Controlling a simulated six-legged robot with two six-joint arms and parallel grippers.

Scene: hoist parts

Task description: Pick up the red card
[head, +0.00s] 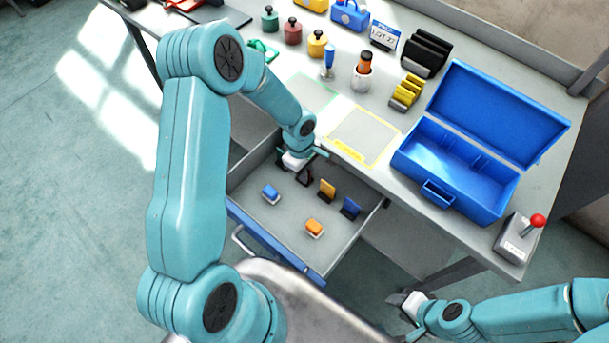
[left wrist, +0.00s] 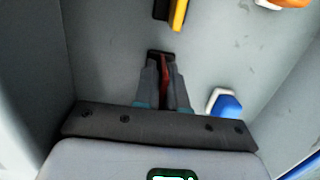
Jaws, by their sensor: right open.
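The red card (left wrist: 165,72) stands on edge in a dark holder in the open drawer. In the left wrist view it shows as a thin red strip between my left fingers. My left gripper (left wrist: 164,88) is down in the drawer with its fingers close on both sides of the card, seemingly touching it. In the head view my left gripper (head: 297,160) is at the drawer's back, and the card's red face is mostly hidden there. My right gripper (head: 402,303) is open and empty at the lower right, beyond the table's front.
The drawer (head: 275,245) also holds a yellow-orange card (head: 327,190), a blue card (head: 350,208), a blue-and-white block (head: 270,194) and an orange-and-white block (head: 314,228). A blue open toolbox (head: 455,180) and a red-knobbed lever box (head: 518,238) stand on the table.

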